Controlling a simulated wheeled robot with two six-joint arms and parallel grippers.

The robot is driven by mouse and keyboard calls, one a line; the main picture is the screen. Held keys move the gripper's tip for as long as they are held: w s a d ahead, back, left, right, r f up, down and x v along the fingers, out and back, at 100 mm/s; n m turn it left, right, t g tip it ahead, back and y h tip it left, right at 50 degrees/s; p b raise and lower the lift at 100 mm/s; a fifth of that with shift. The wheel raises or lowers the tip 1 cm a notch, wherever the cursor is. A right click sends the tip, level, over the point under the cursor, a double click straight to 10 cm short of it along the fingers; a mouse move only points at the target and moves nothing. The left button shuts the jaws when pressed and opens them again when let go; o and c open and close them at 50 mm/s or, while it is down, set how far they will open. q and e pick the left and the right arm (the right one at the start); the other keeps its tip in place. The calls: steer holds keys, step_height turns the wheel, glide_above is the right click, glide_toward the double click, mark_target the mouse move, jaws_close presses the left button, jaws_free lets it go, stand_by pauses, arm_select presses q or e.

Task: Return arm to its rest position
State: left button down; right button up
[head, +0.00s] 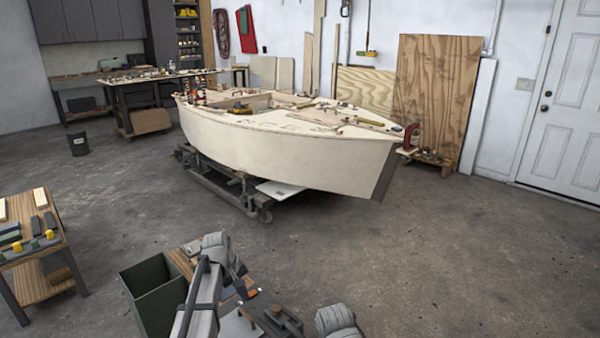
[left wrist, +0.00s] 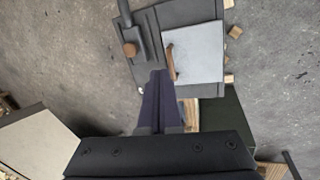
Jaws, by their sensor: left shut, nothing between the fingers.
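My left arm (head: 203,295) comes in at the bottom of the head view, folded close in front of me. Its gripper (head: 247,293) points down and shows small and partly hidden by the arm. In the left wrist view the two dark fingers (left wrist: 160,100) are together, with nothing between them. Below the fingertips a flat grey plate with a brown handle (left wrist: 195,55) lies on a dark surface, and the gap cannot be judged. A grey rounded arm part (head: 338,320) shows at the bottom edge; the right gripper is not in view.
An open dark green bin (head: 155,296) stands close beside my left arm. A wooden cart with tools (head: 30,232) is at the left. The pale boat hull (head: 280,150) stands on a cradle ahead. Concrete floor (head: 450,260) at right is clear.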

arm_select(q)
steer(key=s+d+m+g+y, duration=0.1)
steer(key=s+d+m+y, duration=0.1)
steer(key=s+d+m, duration=0.8)
steer(key=s+d+m+g+y, duration=0.15)
steer(key=s+d, duration=0.45)
steer(key=s, duration=1)
step_height(320, 180, up, 16)
steer(key=p, duration=1.6)
steer(key=shift+p, duration=0.4)
steer(key=shift+d+m, duration=0.1)
steer(key=shift+m, duration=0.15)
